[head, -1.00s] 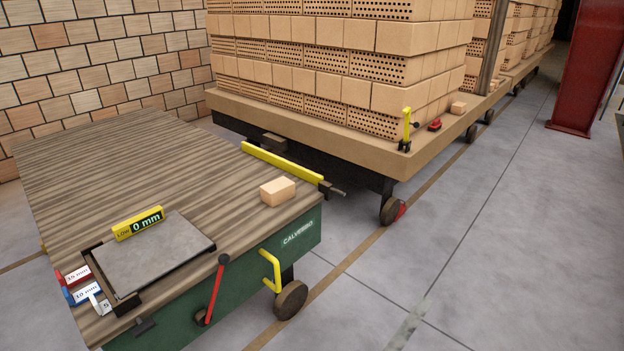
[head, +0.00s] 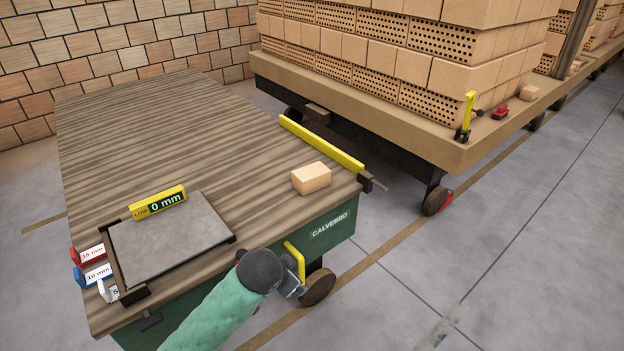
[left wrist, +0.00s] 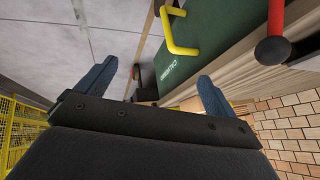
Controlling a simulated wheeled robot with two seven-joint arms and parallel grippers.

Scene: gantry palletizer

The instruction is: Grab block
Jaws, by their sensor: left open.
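The tan block (head: 311,178) lies on the wooden top of the green cart (head: 180,108), near its right front corner, with nothing holding it. My left arm comes in from the bottom of the head view. My left gripper (head: 292,282) is low beside the cart's front side, near the yellow handle (head: 297,262), below and in front of the block. In the left wrist view the two blue fingers of this gripper (left wrist: 153,82) are wide apart and empty. I cannot make out the block in that view. My right gripper is not in view.
A grey plate (head: 170,240) with a yellow 0 mm gauge (head: 158,202) sits on the cart top. A yellow bar (head: 320,143) runs along the right edge. A brick-loaded wagon (head: 400,130) stands behind.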

